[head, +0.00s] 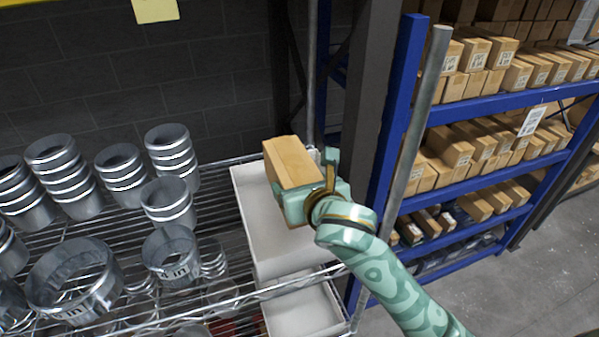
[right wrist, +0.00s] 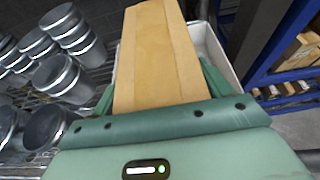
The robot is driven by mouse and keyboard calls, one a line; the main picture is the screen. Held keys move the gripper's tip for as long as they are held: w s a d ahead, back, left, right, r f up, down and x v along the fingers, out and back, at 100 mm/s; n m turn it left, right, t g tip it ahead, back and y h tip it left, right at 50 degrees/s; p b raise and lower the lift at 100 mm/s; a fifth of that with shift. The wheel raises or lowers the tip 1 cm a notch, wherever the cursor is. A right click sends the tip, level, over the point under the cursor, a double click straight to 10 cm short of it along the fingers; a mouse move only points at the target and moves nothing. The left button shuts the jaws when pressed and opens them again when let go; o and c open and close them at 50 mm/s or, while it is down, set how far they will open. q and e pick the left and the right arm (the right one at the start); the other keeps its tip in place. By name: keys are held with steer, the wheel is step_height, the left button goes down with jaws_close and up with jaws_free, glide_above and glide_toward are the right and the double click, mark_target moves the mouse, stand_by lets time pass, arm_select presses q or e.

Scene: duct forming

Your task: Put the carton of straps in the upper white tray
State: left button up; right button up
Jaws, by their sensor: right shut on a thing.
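The carton of straps (head: 291,162) is a tan cardboard box. My right gripper (head: 309,190) is shut on it and holds it over the upper white tray (head: 267,236). In the right wrist view the carton (right wrist: 158,50) sits between the two green fingers of the gripper (right wrist: 155,90). The upper white tray stands on the wire shelf, and its rim shows behind the carton in the right wrist view (right wrist: 208,48). The carton and my gripper hide part of the tray's far end. I cannot tell how high the carton is above the tray floor. My left gripper is not in view.
Several metal duct collars (head: 168,203) stand on the wire shelf left of the tray. A lower white tray (head: 303,312) shows below. A grey post (head: 420,110) and a blue rack (head: 470,185) with several cartons stand to the right.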

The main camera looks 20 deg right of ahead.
steer(key=w+f, duration=0.1)
steer(key=f, duration=0.1)
steer(key=shift+w+d+f, duration=0.15)
steer(key=shift+w+f, duration=0.15)
steer(key=shift+w, duration=0.1)
step_height(320, 180, down, 3)
steer(key=shift+s+r, duration=0.1)
steer(key=shift+r, duration=0.05)
steer(key=shift+s+f, duration=0.2)
steer(key=shift+f, duration=0.5)
steer(key=shift+w+f, duration=0.15)
steer(key=shift+f, duration=0.05)
steer(key=o, duration=1.3)
steer(key=shift+c, duration=0.2)
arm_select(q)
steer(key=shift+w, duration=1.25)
arm_select(e)
steer(key=shift+f, duration=0.15)
